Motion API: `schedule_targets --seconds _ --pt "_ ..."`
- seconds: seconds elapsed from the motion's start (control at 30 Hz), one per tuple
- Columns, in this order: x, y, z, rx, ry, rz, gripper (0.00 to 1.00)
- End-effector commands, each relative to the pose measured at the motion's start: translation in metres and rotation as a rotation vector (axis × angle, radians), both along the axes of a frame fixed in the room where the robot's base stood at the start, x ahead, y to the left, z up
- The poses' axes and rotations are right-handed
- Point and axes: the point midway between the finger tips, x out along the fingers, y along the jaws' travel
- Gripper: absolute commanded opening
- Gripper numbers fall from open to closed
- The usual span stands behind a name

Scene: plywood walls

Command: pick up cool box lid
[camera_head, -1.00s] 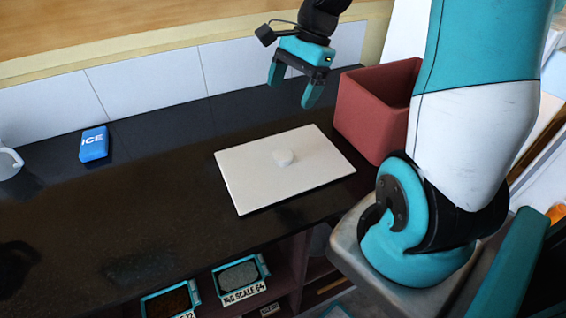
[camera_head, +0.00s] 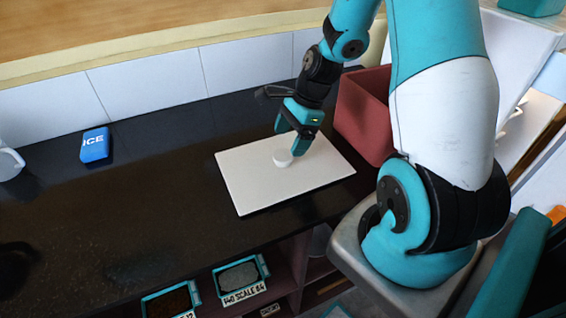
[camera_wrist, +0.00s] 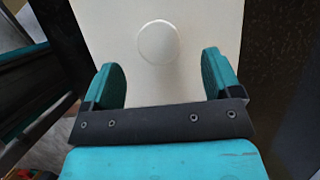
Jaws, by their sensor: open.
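The cool box lid (camera_head: 270,192) is a flat white rectangular board lying on the dark counter. Its round white knob (camera_head: 282,159) stands near its middle; the knob also shows in the wrist view (camera_wrist: 158,42), ahead of and between the fingers. My gripper (camera_head: 291,144) is open and empty, pointing down just above the lid near the knob. In the wrist view my gripper (camera_wrist: 160,82) has one finger on each side, with lid surface between them. The head view does not show clearly whether a finger touches the knob.
A dark red open box (camera_head: 362,115) stands right behind the lid, close to my arm. A blue ice pack (camera_head: 94,145) and a white mug (camera_head: 8,163) are at the left. The dark counter (camera_head: 130,220) is clear left of the lid. Labelled trays (camera_head: 240,279) sit on a shelf below.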

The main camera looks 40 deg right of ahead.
Motion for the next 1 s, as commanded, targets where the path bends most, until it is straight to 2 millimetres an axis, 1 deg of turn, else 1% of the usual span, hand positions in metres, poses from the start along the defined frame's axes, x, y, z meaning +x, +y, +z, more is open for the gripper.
schedule_targets --seconds 0.2,0.3,0.57,0.67,0.7,0.77,0.8,0.83,0.87,1.0 --pt "0.000 0.013 -0.031 0.002 0.006 0.003 0.84" --pt "0.002 0.017 -0.040 0.001 0.004 0.002 0.84" --pt "0.003 0.017 -0.043 -0.001 0.000 0.000 0.84" --pt "0.002 0.017 -0.043 -0.001 0.000 0.000 0.63" --pt "0.002 0.017 -0.043 -0.001 0.000 0.000 0.54" --pt "0.002 0.017 -0.043 -0.001 0.001 0.000 0.40" --pt "0.002 0.017 -0.043 -0.001 0.001 0.000 0.31" --pt "0.002 0.017 -0.043 -0.001 0.001 0.000 0.24" --pt "0.003 0.017 -0.043 0.000 0.000 0.001 0.21" --pt "0.003 0.017 -0.043 0.000 0.000 0.001 0.21"
